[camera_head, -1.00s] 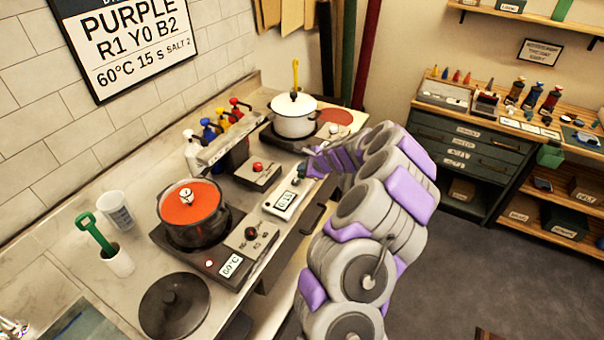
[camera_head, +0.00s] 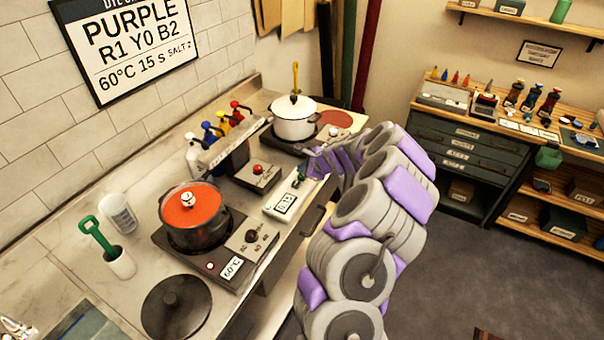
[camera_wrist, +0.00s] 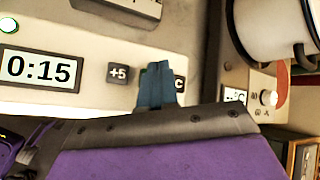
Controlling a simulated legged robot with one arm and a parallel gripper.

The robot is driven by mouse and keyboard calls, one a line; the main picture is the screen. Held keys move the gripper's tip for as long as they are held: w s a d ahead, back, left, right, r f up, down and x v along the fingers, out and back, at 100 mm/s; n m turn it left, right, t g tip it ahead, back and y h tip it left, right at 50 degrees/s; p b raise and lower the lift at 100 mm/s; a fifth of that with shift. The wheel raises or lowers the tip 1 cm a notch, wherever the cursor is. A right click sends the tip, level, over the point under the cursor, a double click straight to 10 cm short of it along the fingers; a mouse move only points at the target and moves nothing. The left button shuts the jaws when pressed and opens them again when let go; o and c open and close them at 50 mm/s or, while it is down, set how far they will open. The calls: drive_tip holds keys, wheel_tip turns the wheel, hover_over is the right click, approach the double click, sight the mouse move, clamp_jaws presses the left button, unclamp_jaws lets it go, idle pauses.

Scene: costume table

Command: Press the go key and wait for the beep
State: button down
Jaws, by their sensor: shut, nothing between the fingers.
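The timer (camera_head: 270,211) lies on the counter in the head view, in front of the red-knobbed box. In the wrist view its display (camera_wrist: 38,70) reads 0:15. A green light (camera_wrist: 8,25) glows at the timer's corner. A "+5" key (camera_wrist: 118,73) is clear. A green key (camera_wrist: 142,77) is mostly hidden behind my fingers, and a "C" key (camera_wrist: 180,83) shows just right of them. My gripper (camera_wrist: 157,85) is shut and empty, its tips over the green key. I cannot tell whether they touch it. The gripper is small in the head view (camera_head: 302,178).
A dark pot (camera_head: 205,232) with orange contents sits on the near hotplate, which shows 60°C. A white pot (camera_head: 293,128) stands on the far hotplate. A red-knobbed box (camera_head: 257,176) sits behind the timer. A black lid (camera_head: 176,307) lies at the front.

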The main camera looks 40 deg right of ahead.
drive_tip(key=shift+r, duration=0.2)
wheel_tip(320, 180, up, 5)
drive_tip(key=p, duration=0.5)
idle(0.4)
idle(0.6)
